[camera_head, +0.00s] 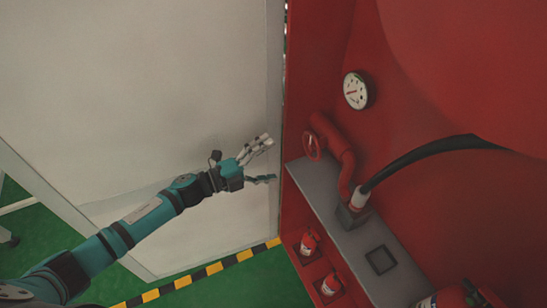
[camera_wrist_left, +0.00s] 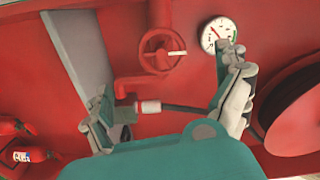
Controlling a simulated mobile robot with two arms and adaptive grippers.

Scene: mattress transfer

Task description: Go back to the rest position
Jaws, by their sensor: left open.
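My left gripper (camera_head: 266,162) is at the end of the teal arm that comes in from the left in the head view. It is open and empty, in front of the white panel and close to the left edge of the red cabinet. In the left wrist view its two grey fingers (camera_wrist_left: 172,100) are spread wide. The red valve wheel, the hose coupling and the gauge show beyond them, with nothing held. My right gripper is not in view.
The red cabinet (camera_head: 330,85) holds a gauge (camera_head: 358,90), a valve wheel (camera_head: 312,146), a black hose (camera_head: 430,153) and a grey shelf (camera_head: 325,208). Red extinguishers (camera_head: 309,243) stand below. A white panel (camera_head: 130,90) fills the left. Green floor (camera_head: 250,285) has a yellow-black stripe (camera_head: 213,268).

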